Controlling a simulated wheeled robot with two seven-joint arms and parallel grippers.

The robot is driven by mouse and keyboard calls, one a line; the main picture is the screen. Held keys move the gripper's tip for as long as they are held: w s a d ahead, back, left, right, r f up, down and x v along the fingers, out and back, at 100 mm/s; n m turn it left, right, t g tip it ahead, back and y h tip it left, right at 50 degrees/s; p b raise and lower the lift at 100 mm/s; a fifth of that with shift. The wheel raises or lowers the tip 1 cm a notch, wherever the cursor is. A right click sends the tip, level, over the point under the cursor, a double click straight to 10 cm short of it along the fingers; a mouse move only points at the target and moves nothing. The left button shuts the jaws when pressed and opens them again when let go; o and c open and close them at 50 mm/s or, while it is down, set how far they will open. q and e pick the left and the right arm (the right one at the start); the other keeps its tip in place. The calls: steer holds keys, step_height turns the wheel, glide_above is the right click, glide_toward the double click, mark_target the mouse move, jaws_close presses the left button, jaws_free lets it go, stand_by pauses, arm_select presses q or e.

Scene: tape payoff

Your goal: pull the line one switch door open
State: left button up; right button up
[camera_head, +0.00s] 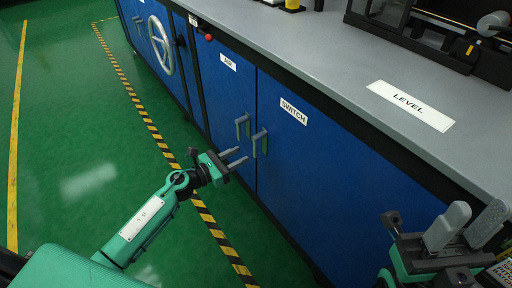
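The switch door (312,160) is a blue cabinet door with a white SWITCH label (293,111) near its top. It looks shut. Its grey upright handle (260,143) is by its left edge, beside the similar handle (242,126) of the neighbouring door. My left gripper (238,157) is in front of and a little below these handles, with its two fingers apart and nothing between them. I cannot tell whether a fingertip touches a handle. My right gripper (468,227) is at the lower right, fingers apart and empty, away from the handle.
A grey worktop (300,45) runs above the cabinets, with a LEVEL label (410,105) and a dark machine (440,35) at the back right. A handwheel (160,45) and a red knob (208,37) are at the far left. Green floor with striped tape (150,124) is clear.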

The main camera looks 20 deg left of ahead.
mark_target(254, 148)
arm_select(q)
steer(key=x, duration=0.7)
steer(key=shift+w+d, duration=0.1)
steer(key=shift+w, duration=0.1)
jaws_close()
